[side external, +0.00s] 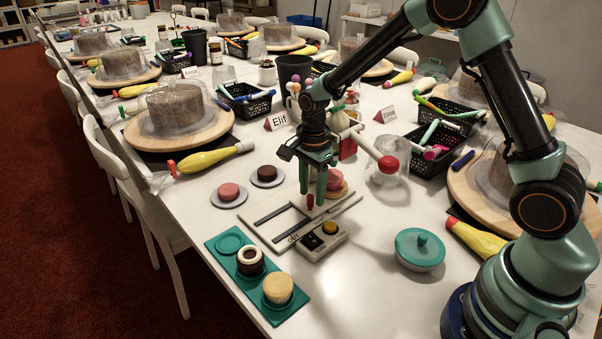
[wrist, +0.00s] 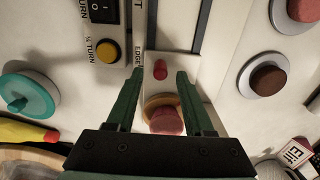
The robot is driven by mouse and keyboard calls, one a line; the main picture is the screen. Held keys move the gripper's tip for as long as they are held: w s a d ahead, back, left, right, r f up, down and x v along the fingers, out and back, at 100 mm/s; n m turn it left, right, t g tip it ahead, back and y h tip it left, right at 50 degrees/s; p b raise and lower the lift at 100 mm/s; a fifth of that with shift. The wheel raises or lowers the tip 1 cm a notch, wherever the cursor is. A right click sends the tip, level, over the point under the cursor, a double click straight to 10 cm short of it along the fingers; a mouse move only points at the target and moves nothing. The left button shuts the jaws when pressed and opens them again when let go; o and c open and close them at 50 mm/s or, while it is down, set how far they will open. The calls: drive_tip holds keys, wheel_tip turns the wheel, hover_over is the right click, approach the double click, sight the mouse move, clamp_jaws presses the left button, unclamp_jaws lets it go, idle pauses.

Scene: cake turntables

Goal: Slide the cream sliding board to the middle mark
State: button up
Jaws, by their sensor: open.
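The cream sliding board (wrist: 178,65) sits at one end of a frame with two dark rails (wrist: 197,25). It carries a red knob (wrist: 160,70) and a pink cake on a tan disc (wrist: 165,118). In the side view the red knob (side external: 310,201) shows below my gripper (side external: 312,196), and the pink cake (side external: 335,180) is partly hidden behind it. My gripper (wrist: 157,74) is open, pointing down, its fingers either side of the knob in the wrist view. An "EDGE" label runs along the frame beside the board. I cannot make out the middle mark.
A control box with a yellow button (side external: 330,227) stands close beside the frame. A teal tray (side external: 228,243) with small cakes, a teal-lidded bowl (side external: 420,248) and two small cakes on discs (side external: 229,193) surround it. A clear jar (side external: 388,182) stands behind right.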

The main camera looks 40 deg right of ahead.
wheel_tip(320, 180, up, 4)
drive_tip(key=shift+w+r, duration=0.1)
drive_tip(key=shift+r, duration=1.25)
drive_tip(key=shift+s+r, duration=0.2)
drive_tip(key=shift+r, duration=0.05)
drive_tip(key=s+d+r+n+t, duration=0.1)
drive_tip(key=s+r+n+t, duration=0.4)
drive_tip(key=s+r+n, duration=0.7)
drive_tip(key=s+n, duration=0.3)
drive_tip(key=n, duration=0.3)
drive_tip(key=shift+d+r+t, duration=0.3)
drive_tip(key=shift+d, duration=0.1)
